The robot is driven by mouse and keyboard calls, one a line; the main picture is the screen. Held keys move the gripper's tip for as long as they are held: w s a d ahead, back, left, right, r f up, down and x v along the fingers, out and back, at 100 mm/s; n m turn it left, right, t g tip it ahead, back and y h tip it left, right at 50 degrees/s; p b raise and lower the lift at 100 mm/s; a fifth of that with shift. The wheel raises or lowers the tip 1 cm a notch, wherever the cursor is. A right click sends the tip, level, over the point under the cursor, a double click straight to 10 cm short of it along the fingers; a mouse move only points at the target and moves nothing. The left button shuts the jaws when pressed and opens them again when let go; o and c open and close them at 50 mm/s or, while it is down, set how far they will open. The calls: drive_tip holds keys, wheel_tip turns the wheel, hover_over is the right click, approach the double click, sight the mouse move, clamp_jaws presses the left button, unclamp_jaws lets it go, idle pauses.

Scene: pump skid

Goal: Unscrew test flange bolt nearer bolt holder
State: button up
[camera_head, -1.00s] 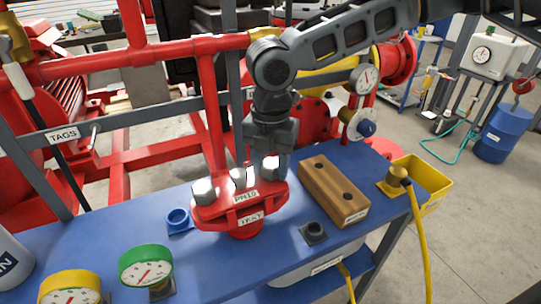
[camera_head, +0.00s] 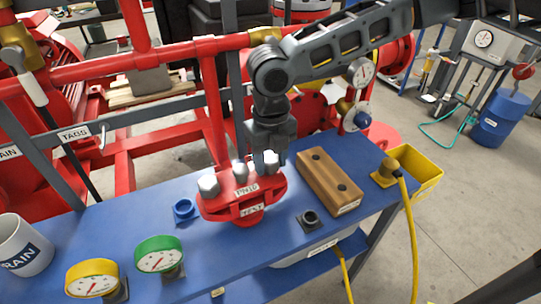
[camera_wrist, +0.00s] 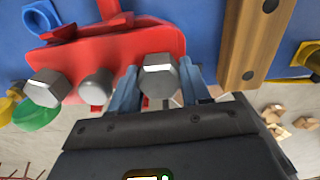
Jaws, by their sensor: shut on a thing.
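The red test flange (camera_head: 245,203) stands on the blue bench, with "PN16" and "TEST" labels on it. My gripper (camera_head: 268,158) points down at the right bolt. In the wrist view my gripper (camera_wrist: 160,85) has a finger on each side of the right bolt's hex head (camera_wrist: 160,75) and is shut on it. The holder shows two dark holes.
A black socket (camera_head: 309,220) sits on the bench in front of the holder. A blue ring (camera_head: 184,209) lies left of the flange. Gauges, yellow (camera_head: 92,279) and green (camera_head: 158,254), and a mug (camera_head: 22,245) are at the left. A yellow bin (camera_head: 415,172) hangs at the right.

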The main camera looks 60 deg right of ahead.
drive_tip(key=o, duration=1.2)
drive_tip(key=shift+c, duration=0.2)
drive_tip(key=shift+r, duration=0.1)
drive_tip(key=shift+r+b, duration=0.35)
drive_tip(key=shift+r, duration=3.45)
